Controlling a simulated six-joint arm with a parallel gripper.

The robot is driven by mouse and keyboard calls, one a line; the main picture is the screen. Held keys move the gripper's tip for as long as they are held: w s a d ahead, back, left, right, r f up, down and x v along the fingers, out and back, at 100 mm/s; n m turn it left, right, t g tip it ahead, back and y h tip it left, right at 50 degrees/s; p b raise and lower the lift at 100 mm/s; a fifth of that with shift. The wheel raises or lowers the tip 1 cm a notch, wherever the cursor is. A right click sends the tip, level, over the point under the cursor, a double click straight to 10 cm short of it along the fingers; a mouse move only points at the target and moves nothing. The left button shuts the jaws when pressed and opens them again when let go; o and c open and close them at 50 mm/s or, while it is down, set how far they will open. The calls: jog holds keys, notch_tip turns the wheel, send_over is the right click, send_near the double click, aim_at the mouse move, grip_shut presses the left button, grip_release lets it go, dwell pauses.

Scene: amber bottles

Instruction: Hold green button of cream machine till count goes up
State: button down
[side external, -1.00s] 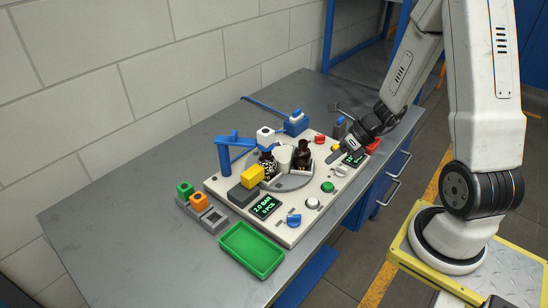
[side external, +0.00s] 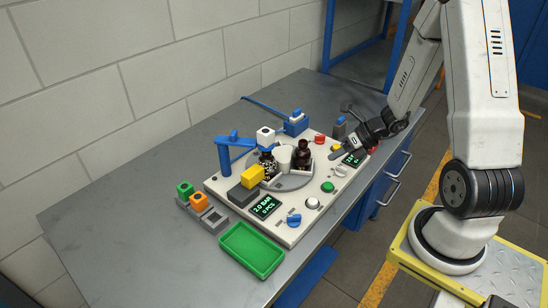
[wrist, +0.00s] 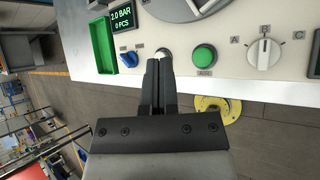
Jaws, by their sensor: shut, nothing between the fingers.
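The cream machine (side external: 268,213) lies flat on the grey bench. Its green button (side external: 327,187), a round domed one, sits near the front edge; in the wrist view it (wrist: 204,57) is right of my fingertips. My gripper (side external: 334,154) is shut and empty, above the panel and apart from the green button. In the wrist view my fingers (wrist: 160,62) point up the picture and overlap a white round button (wrist: 165,51); I cannot tell whether they touch it. The machine's display (wrist: 122,18) reads 2.0 BAR and 0 PCS.
Amber bottles (side external: 303,159) stand on the grey turntable. A blue knob (side external: 294,219), a green tray (side external: 252,249) and a selector switch (wrist: 263,52) lie around the buttons. A red button (side external: 320,139) and a second display (side external: 354,159) are near my gripper.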

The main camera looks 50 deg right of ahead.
aim_at(324, 185)
jog(key=shift+f, duration=4)
jog(key=shift+f, duration=0.15)
jog(key=shift+f, duration=0.3)
jog(key=shift+f, duration=0.45)
dwell(3.1)
